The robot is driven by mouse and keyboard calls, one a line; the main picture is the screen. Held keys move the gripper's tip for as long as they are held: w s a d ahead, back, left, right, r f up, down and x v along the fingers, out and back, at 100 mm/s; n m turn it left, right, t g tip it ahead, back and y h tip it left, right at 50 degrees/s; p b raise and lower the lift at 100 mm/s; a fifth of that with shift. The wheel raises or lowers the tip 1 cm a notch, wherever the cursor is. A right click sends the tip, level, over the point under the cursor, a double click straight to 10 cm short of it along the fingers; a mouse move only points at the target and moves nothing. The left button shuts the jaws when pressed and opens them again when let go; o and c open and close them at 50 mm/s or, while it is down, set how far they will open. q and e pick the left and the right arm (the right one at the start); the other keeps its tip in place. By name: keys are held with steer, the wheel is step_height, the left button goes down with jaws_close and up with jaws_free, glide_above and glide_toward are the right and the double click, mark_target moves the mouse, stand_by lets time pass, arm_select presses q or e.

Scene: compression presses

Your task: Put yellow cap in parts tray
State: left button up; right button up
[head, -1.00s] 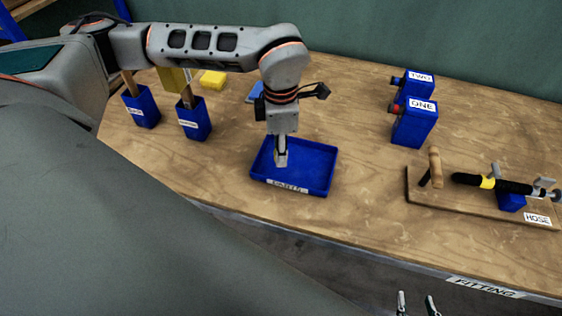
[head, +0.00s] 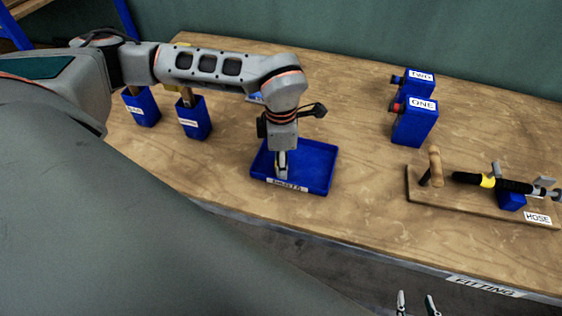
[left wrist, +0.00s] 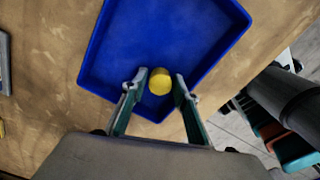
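The yellow cap (left wrist: 160,81) shows in the left wrist view between my left gripper's fingertips, over the near corner of the blue parts tray (left wrist: 190,35). My left gripper (left wrist: 161,88) looks open, with a narrow gap at the cap's right side. The cap looks close to the left finger; I cannot tell if they touch. In the head view my left gripper (head: 281,174) points down inside the tray (head: 318,166), near its front wall. The cap is hidden there. My right gripper (head: 417,304) is open and empty at the bottom edge.
Two blue holders (head: 142,107) (head: 194,120) stand left of the tray. Blue boxes marked ONE (head: 413,125) and TWO (head: 420,82) stand back right. A wooden hose board (head: 460,203) lies at right. The table between tray and board is clear.

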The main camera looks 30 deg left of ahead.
arm_select(q)
step_height(320, 180, up, 12)
steer(key=shift+r, duration=0.2)
stand_by(0.6)
stand_by(0.4)
